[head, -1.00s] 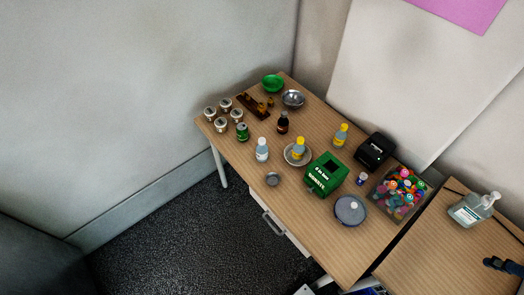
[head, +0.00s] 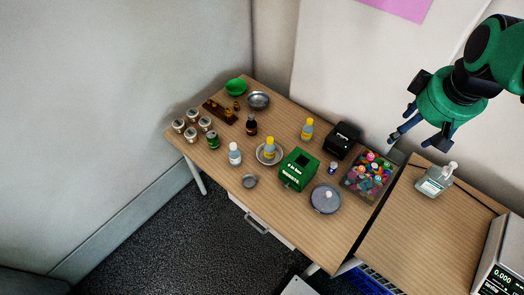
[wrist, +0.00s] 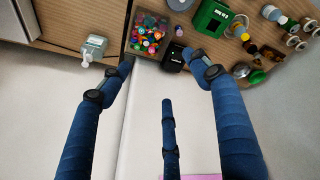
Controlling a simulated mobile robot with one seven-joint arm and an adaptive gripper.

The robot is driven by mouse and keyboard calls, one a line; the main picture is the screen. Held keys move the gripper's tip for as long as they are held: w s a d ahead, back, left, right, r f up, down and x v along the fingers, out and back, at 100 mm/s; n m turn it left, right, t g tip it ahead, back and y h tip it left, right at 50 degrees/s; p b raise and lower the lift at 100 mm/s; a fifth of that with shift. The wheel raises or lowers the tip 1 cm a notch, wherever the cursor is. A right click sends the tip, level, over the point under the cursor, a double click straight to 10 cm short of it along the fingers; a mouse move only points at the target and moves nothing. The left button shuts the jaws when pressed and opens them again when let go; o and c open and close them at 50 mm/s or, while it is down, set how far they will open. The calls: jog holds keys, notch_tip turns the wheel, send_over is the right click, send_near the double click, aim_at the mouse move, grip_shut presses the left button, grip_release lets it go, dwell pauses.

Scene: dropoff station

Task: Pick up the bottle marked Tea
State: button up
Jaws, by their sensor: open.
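Several bottles stand on the wooden table (head: 225,175) in the head view: a dark brown bottle (head: 251,127), a pale bottle with a white cap (head: 235,155), a yellow-capped bottle (head: 307,130), and another yellow-capped bottle (head: 269,148) on a metal plate. Their labels are too small to read, so I cannot tell which is marked Tea. My gripper (head: 410,133) is open and empty, raised at the right, well apart from the bottles. In the wrist view its blue fingers (wrist: 160,66) are spread wide, with the bottles beyond them at upper right.
A green donation box (head: 299,170), a black device (head: 342,140), a bin of colourful items (head: 368,178) and a round lidded pot (head: 326,199) stand between the bottles and my gripper side. Cans (head: 191,134) are at the left. A sanitizer bottle (head: 436,180) stands on the right table.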

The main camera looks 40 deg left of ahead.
jog(key=w+a+f+n+g+p, duration=0.1)
jog(key=w+a+f+n, duration=0.15)
jog(key=a, duration=0.55)
jog(key=w+a+f+n+p, duration=0.1)
jog(key=a+f+n, duration=0.25)
jog(key=a, duration=0.45)
jog(key=n+g+h+p, duration=0.15)
jog(key=n+p, duration=0.35)
jog(key=n, duration=0.9)
send_over(233, 144)
jog(key=shift+g, duration=0.35)
notch_tip(233, 144, down, 28)
jog(key=shift+r, duration=0.25)
jog(key=shift+f, duration=0.15)
jog(key=shift+f, duration=0.1)
jog(key=shift+f+b, duration=0.3)
jog(key=shift+f, duration=3.85)
